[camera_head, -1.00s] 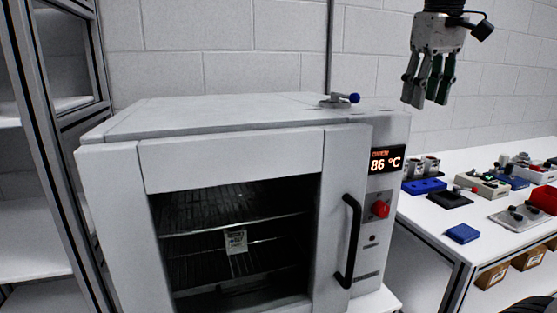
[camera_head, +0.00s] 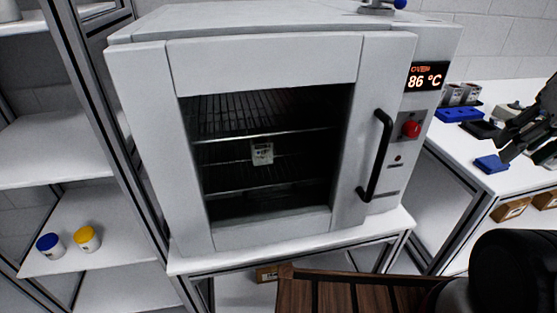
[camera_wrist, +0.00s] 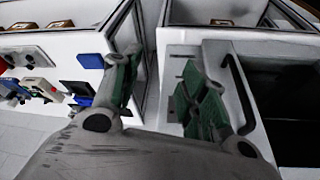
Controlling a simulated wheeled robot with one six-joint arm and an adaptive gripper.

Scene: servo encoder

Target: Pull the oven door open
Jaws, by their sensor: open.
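The white oven (camera_head: 270,50) stands on a white stand with its door shut. Through the door's window I see wire racks and a small labelled item (camera_head: 262,153) inside. The black vertical handle (camera_head: 376,155) is on the right side of the door (camera_head: 350,200). My gripper (camera_head: 525,130) is at the right edge of the head view, over the side table, apart from the handle. In the wrist view its fingers (camera_wrist: 155,95) are spread, with nothing between them. The handle also shows in the wrist view (camera_wrist: 240,92), to the right of the fingers.
A white side table (camera_head: 455,158) at right holds a blue block (camera_head: 491,164) and several devices. A shelf at left holds a blue-lidded jar (camera_head: 50,245) and a yellow-lidded jar (camera_head: 87,239). A brown wooden item (camera_head: 335,292) is in front below the oven.

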